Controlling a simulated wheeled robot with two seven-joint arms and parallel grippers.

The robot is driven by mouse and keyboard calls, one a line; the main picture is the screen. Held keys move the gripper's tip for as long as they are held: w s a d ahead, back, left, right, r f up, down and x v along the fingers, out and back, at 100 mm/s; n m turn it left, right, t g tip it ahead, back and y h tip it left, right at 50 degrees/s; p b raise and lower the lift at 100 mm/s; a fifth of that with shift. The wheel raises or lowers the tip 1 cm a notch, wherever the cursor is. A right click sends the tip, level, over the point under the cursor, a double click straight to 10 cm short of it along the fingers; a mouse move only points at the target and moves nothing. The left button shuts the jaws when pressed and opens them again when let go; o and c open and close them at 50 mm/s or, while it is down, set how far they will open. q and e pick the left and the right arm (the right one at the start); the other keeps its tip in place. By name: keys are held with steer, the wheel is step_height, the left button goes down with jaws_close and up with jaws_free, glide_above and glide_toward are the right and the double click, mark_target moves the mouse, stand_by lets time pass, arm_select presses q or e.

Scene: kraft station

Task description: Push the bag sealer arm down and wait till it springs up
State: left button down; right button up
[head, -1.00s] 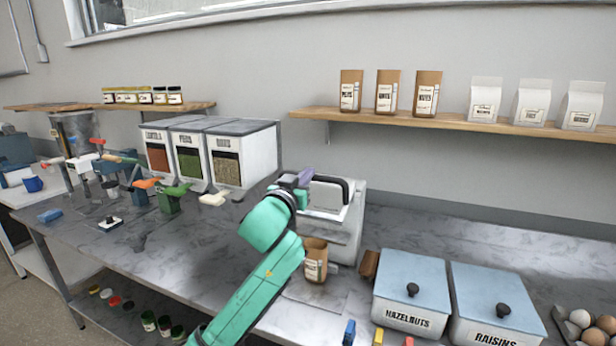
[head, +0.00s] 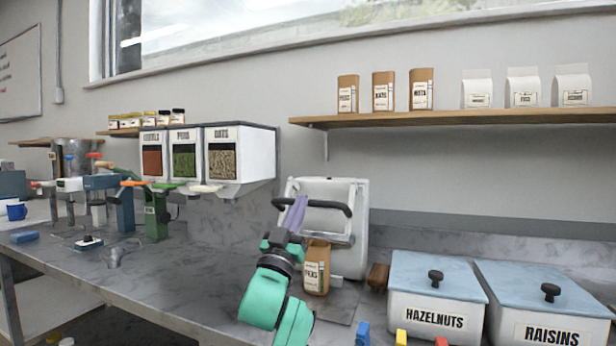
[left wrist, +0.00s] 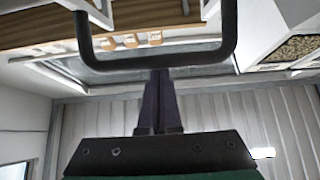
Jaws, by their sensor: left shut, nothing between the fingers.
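The white bag sealer (head: 357,240) stands on the counter against the wall. Its black arm handle (head: 331,205) juts out in front of the body, below its top edge. My left gripper (head: 298,205) is shut and empty, its purple fingers pointing up at the left part of this handle. In the left wrist view the fingers (left wrist: 160,85) reach the black bar (left wrist: 165,62) and overlap it; I cannot tell whether they touch. A brown labelled bag (head: 316,268) stands upright at the sealer's front, beside my wrist. My right gripper is not in view.
The hazelnuts bin (head: 432,318) and raisins bin (head: 560,332) stand at right, with a brown block (head: 378,277) beside them. White dispensers (head: 237,160) hang at left. A shelf (head: 450,118) with bags runs above.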

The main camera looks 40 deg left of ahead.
mark_target(303, 233)
arm_select(q)
steer(key=f+b, duration=0.1)
steer(key=f, duration=0.1)
steer(key=w+f+b, duration=0.1)
steer(key=f, duration=0.1)
steer(key=f+b, duration=0.1)
steer(key=f, duration=0.1)
steer(key=shift+w+a+f, duration=0.2)
steer(key=shift+w+a, duration=0.1)
steer(key=shift+w, duration=0.05)
steer(key=shift+w+a+f, duration=0.1)
steer(key=shift+w+f, duration=0.15)
steer(key=shift+f, duration=0.1)
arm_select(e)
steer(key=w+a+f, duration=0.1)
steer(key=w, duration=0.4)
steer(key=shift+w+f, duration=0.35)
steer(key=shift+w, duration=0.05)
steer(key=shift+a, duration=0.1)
